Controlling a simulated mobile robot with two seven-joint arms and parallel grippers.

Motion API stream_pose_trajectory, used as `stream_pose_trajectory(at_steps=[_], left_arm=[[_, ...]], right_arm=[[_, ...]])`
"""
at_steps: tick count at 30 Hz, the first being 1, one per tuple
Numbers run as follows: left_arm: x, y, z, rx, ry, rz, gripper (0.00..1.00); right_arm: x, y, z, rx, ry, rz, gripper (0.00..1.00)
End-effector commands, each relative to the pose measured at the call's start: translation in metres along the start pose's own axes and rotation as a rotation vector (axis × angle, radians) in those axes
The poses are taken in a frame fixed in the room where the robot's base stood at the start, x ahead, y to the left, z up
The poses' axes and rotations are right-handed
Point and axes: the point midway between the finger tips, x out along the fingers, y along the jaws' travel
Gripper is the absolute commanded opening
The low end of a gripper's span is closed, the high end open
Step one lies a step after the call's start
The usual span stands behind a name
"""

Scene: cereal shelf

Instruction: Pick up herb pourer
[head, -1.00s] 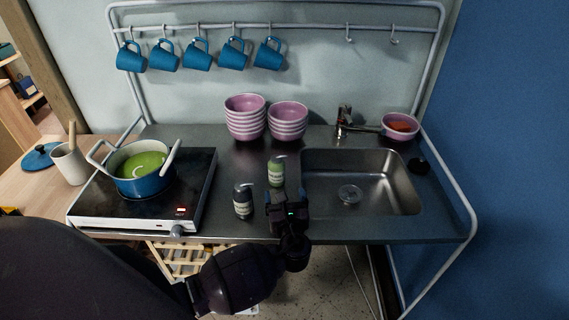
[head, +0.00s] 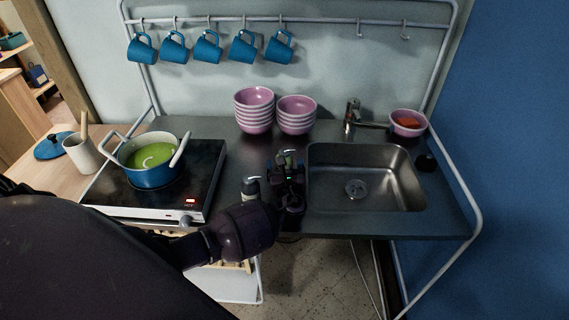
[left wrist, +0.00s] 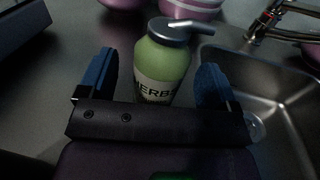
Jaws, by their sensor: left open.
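The herb pourer (left wrist: 163,62) is a green bottle with a grey spout and a label reading "HERBS". It stands upright on the metal counter left of the sink. In the left wrist view it is between the two blue fingers of my left gripper (left wrist: 154,80), which is open, with a gap showing on each side. In the head view my left gripper (head: 288,170) covers most of the bottle. My right gripper is not in view.
The sink (head: 365,180) lies to the right, the cooker with a blue pot (head: 152,172) to the left. Stacked pink bowls (head: 296,115) stand behind, and blue mugs (head: 208,47) hang above.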

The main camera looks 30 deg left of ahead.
Motion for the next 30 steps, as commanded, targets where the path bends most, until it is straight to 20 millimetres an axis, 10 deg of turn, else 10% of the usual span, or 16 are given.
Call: stream_pose_trajectory(at_steps=[8, 19, 30], left_arm=[[0.0024, 0.0000, -0.0002, 0.000, 0.001, 0.000, 0.84], [0.0021, 0.0000, -0.0004, 0.000, 0.001, 0.000, 0.29], [0.0022, -0.0004, 0.0072, -0.002, 0.000, 0.000, 0.28]], right_arm=[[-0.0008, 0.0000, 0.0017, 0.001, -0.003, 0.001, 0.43], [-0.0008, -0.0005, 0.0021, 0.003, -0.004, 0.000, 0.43], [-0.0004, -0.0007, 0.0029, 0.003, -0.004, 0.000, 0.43]])
